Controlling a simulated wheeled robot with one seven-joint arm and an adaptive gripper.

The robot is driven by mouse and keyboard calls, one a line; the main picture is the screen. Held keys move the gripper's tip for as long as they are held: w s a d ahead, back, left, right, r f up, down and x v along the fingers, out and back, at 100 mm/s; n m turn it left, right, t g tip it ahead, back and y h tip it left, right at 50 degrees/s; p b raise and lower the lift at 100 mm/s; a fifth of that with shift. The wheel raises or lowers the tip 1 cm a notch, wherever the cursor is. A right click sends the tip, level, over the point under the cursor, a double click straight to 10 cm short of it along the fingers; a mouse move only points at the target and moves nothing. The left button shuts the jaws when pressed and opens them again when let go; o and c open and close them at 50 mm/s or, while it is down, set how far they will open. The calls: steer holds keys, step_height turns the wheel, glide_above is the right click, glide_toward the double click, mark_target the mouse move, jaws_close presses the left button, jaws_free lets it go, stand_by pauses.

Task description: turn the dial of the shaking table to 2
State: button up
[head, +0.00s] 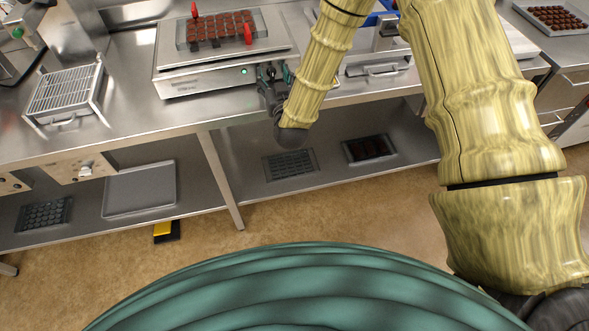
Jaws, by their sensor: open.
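The shaking table (168,58) is a flat steel unit on the steel bench, with a chocolate-filled mould (218,30) on top. Red clamps (247,35) hold the mould at its edges. A green light (244,71) glows on the unit's front face. My gripper (268,71) is open, at the right part of this front face, with its fingers close to the panel. The dial is hidden behind my gripper, so its setting cannot be read. Whether the fingers touch the dial cannot be told.
A wire rack (66,90) stands on the bench at left. A box with a knob (86,170) hangs under the bench edge. The lower shelf holds a tray (140,190) and moulds (290,165). A yellow-black object (165,231) lies on the floor.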

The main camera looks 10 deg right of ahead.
steer(key=shift+r+n, duration=0.15)
steer(key=shift+n, duration=0.25)
steer(key=s+b, duration=0.3)
steer(key=s, duration=0.8)
steer(key=s+f+g+b, duration=0.1)
steer(key=f+b, duration=0.3)
steer(key=f, duration=0.5)
steer(key=s+d+f+g+b, duration=0.1)
steer(key=s+f+g+b, duration=0.1)
steer(key=f, duration=0.6)
steer(key=s+d+f+g+b, duration=0.1)
steer(key=s+f+g+b, duration=0.1)
steer(key=f+b, duration=0.4)
steer(key=shift+s+f+y, duration=0.4)
steer(key=shift+s+f, duration=0.45)
steer(key=shift+f, duration=1)
steer(key=s+d+f+g+p, duration=0.2)
steer(key=s+f+g, duration=0.1)
steer(key=s, duration=0.7)
steer(key=s+d+f+g+p, duration=0.2)
steer(key=s+d+f+g, duration=0.1)
steer(key=s, duration=0.8)
steer(key=s+d+f+g+p, duration=0.3)
steer(key=s+g, duration=0.4)
steer(key=s, duration=0.3)
steer(key=shift+s+d+f+m+h, duration=0.2)
steer(key=shift+s+f+m+h, duration=0.1)
steer(key=shift+f, duration=0.5)
